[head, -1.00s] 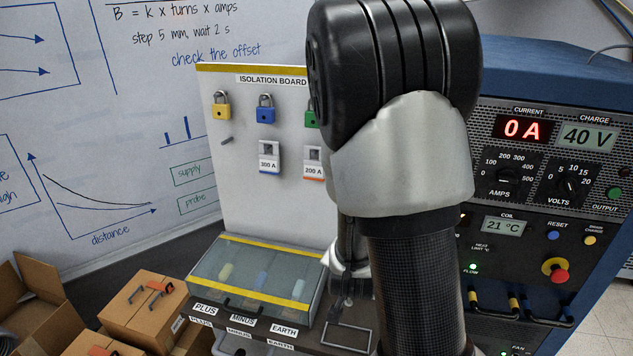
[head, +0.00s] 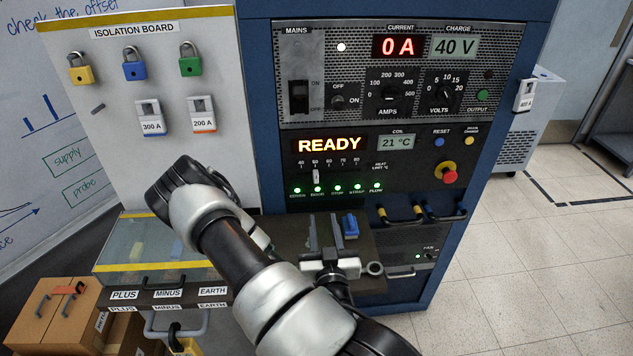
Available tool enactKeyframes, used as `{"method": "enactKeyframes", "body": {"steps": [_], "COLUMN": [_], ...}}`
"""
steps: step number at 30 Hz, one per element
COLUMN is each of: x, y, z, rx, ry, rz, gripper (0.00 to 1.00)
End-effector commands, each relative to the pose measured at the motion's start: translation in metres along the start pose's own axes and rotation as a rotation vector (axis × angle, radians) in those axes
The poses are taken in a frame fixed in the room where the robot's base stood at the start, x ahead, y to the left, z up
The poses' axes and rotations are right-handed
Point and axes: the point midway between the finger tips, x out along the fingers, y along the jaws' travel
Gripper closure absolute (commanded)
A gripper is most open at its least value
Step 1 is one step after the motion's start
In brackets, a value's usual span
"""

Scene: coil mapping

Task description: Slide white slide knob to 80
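The white slide knob (head: 316,176) is small and sits in a slot of the black control panel (head: 400,163). It stands at about the 50 mark of a scale running from 40 to 80, labelled heat limit °C. The 80 mark is at the scale's right end. My gripper (head: 324,229) is below the panel, over the dark shelf, its two dark fingers pointing toward the cabinet. The fingers look apart with nothing between them. They do not touch the knob.
Several green lights (head: 337,189) lie in a row just under the slider. The READY display (head: 330,145) is above it. A blue clip-like object (head: 350,226) sits beside my gripper.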

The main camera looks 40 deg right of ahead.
Motion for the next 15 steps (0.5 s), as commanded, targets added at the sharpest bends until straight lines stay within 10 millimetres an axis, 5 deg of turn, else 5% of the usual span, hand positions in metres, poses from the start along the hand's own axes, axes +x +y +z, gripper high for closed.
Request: {"method": "enactKeyframes", "body": {"steps": [15], "x": [0.047], "y": [-0.002], "z": [0.000], "rx": [0.001], "ry": [0.024], "rz": [-0.009], "gripper": [0.69]}}
